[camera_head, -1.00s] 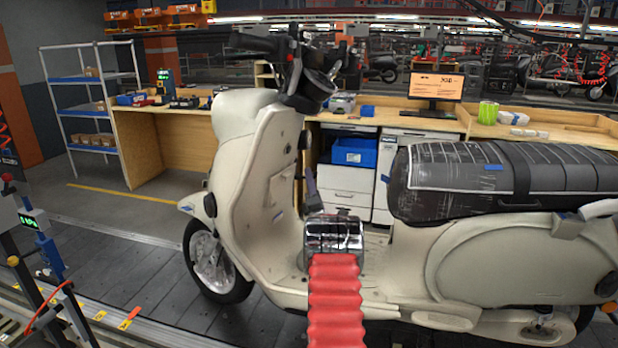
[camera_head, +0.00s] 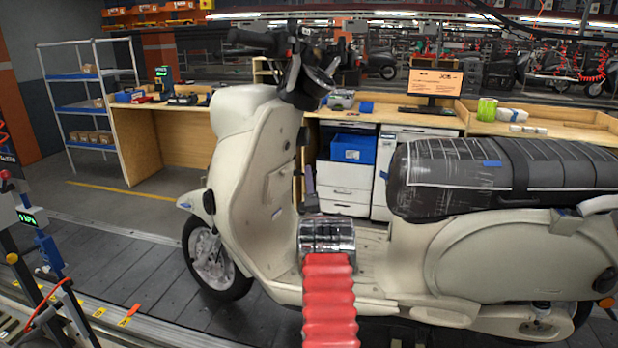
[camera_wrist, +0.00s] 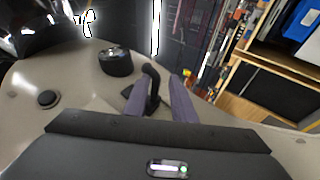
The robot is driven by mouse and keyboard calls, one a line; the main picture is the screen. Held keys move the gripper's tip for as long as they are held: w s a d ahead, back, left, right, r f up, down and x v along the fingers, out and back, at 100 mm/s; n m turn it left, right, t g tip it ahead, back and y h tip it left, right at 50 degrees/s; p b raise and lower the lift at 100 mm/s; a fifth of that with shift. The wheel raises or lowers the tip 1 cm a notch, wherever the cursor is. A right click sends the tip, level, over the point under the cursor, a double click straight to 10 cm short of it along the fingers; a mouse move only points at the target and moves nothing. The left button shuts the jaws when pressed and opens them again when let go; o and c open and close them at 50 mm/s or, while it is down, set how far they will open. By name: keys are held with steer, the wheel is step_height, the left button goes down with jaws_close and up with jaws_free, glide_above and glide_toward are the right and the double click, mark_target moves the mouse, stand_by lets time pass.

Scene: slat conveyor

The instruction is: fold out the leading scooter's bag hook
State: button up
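The cream scooter (camera_head: 255,170) stands side-on, with its front to the left. In the wrist view, its bag hook (camera_wrist: 152,84) is a black curved piece on the cream panel behind the front shield (camera_wrist: 75,85). My gripper (camera_wrist: 160,95) has two purple fingers held apart, one on each side of the hook in the picture. A gap shows beside the hook, and I cannot tell whether either finger touches it. In the head view, my gripper (camera_head: 309,180) is close to the inner side of the shield, and the hook is not clear there.
A round black lock (camera_wrist: 115,62) and a black knob (camera_wrist: 47,98) sit on the panel near the hook. The black wrapped seat (camera_head: 470,180) is to the right of my arm. The handlebar (camera_head: 262,40) is above. Workbenches (camera_head: 150,150) stand behind.

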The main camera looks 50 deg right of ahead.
steer(key=shift+o, duration=0.3)
steer(key=shift+r, duration=0.15)
steer(key=shift+s+a, duration=0.1)
steer(key=v, duration=1.3)
steer(key=shift+s+f, duration=0.2)
steer(key=shift+f, duration=0.05)
steer(key=shift+a, duration=0.1)
